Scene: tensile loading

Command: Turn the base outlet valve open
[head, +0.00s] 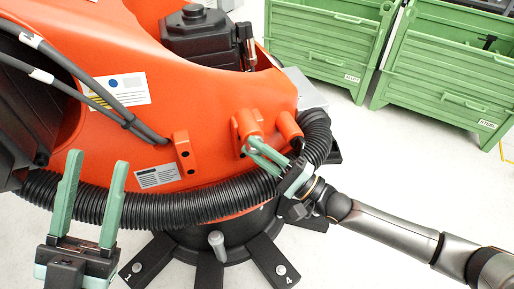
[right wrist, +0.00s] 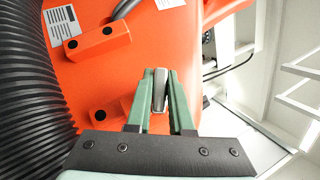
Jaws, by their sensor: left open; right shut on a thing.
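The valve handle shows in the right wrist view as a short grey metal lever (right wrist: 160,88) against the orange machine base (right wrist: 150,50). My right gripper (right wrist: 161,84) is shut on this lever, with a green finger on each side. In the head view my right gripper (head: 254,146) reaches in from the right to the lower side of the orange base (head: 205,90), by a round orange fitting (head: 247,122). The lever is mostly hidden there by the fingers. My left gripper (head: 96,165) is open and empty, fingers up, in front of the base at the lower left.
A thick black corrugated hose (head: 150,208) wraps around the base, close to both grippers; it also shows in the right wrist view (right wrist: 35,90). Black cables (head: 85,92) run at upper left. Green crates (head: 440,65) stand at the back right. Pale floor is clear between.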

